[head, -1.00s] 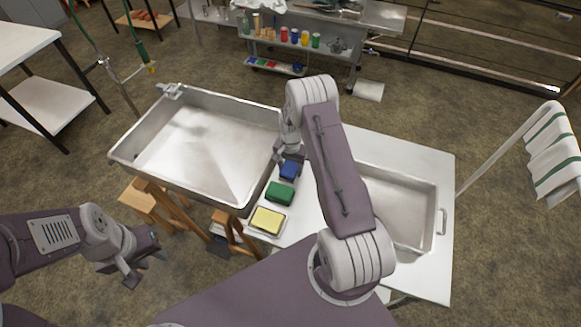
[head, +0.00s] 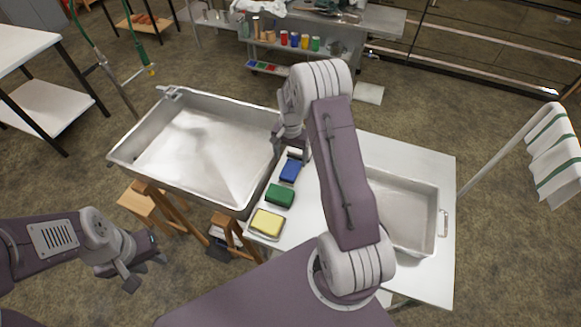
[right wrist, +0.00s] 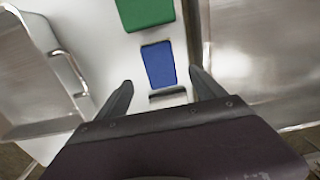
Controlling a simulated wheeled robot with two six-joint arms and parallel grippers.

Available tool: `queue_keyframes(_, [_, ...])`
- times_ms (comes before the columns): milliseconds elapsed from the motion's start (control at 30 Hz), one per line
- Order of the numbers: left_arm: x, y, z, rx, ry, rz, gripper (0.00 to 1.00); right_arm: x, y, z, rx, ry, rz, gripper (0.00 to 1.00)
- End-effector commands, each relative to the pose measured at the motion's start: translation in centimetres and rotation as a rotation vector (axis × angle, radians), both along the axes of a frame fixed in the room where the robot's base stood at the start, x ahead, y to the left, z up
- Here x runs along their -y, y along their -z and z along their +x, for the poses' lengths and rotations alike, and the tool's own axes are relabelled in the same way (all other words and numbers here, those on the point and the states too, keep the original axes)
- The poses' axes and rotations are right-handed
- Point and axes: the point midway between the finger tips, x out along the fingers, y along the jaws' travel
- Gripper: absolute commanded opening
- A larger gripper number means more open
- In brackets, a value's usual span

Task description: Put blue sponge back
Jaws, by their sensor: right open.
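The blue sponge (head: 290,170) lies on the white table in a row with the green sponge (head: 279,195) and the yellow sponge (head: 267,222). In the right wrist view the blue sponge (right wrist: 159,65) lies flat, beyond and between my open fingertips, with the green sponge (right wrist: 146,12) past it. My right gripper (head: 290,150) is open and empty, above the far end of the row; its fingers also show in the right wrist view (right wrist: 160,88). My left gripper (head: 142,268) hangs at the lower left, away from the sponges; its jaw opening is unclear.
A large steel pan (head: 180,190) stands left of the sponge row, its wall close to it. A steel basin (head: 437,200) is set in the white table (head: 446,165) at right. A striped towel (head: 555,150) hangs at far right. A cart with jars stands behind.

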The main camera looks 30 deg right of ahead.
Motion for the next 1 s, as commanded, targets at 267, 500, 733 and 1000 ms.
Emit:
queue_keyframes(267, [0.0,0.4,0.0,0.000,0.000,0.000,0.33,0.0,-3.6,0.0,0.000,0.000,0.000,0.79])
queue_keyframes(500, [0.0,0.3,0.0,0.000,0.000,0.000,0.33,-2.6,-5.8,-2.2,0.018,-0.136,-0.002,0.79])
queue_keyframes(733, [0.0,0.3,0.0,0.000,0.000,0.000,0.33,-9.5,-9.6,-13.2,0.081,-0.643,-0.024,0.79])
queue_keyframes(1000, [0.0,0.3,0.0,0.000,0.000,0.000,0.33,-11.0,-9.7,-18.4,0.102,-0.845,-0.036,0.79])
